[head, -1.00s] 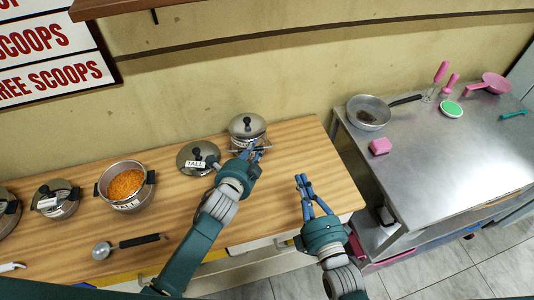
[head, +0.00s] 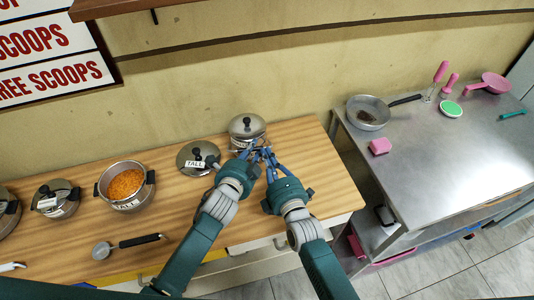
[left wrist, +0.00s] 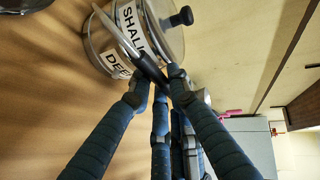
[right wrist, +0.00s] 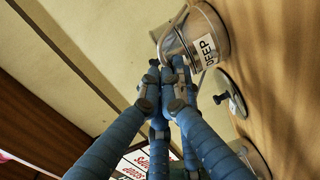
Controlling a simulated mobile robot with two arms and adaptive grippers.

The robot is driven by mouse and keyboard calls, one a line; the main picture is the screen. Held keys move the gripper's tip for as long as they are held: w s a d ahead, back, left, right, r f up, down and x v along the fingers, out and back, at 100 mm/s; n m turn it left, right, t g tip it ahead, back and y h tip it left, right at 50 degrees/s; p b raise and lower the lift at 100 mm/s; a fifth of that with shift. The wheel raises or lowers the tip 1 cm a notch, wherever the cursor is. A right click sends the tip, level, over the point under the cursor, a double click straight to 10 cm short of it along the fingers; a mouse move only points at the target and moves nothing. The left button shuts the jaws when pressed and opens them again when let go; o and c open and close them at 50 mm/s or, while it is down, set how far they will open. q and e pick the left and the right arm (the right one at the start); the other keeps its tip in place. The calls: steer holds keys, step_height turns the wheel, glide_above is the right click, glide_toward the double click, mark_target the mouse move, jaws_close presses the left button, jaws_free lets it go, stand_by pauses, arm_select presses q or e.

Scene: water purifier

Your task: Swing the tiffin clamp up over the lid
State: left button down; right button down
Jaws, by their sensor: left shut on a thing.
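The steel tiffin (head: 246,128) stands at the right part of the wooden counter with its domed, black-knobbed lid (left wrist: 175,22) on. The clamp shows in the left wrist view as a metal band with a black grip (left wrist: 147,66) at the tiffin's side, not over the lid. My left gripper (head: 254,150) is shut on this grip. My right gripper (head: 269,152) is close beside it at the tiffin's front right. In the right wrist view its fingertips (right wrist: 165,70) are near each other by the tiffin; whether they hold anything is unclear.
A loose lid (head: 196,157) labelled TALL lies just left of the tiffin. A pot of orange food (head: 126,184), a lidded pot (head: 57,200) and a ladle (head: 120,245) are farther left. The steel table (head: 450,150) at right holds a pan (head: 368,112) and a pink sponge (head: 380,146).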

steer(key=shift+w+a, duration=0.1)
steer(key=shift+w, duration=0.25)
arm_select(q)
steer(key=shift+d+f, duration=0.15)
arm_select(e)
steer(key=shift+w+a+r, duration=0.1)
steer(key=shift+w+r, duration=0.25)
steer(key=shift+w, duration=0.4)
arm_select(q)
steer(key=shift+s, duration=0.1)
steer(key=c, duration=1.6)
jaws_free()
arm_select(e)
steer(key=shift+s, duration=0.1)
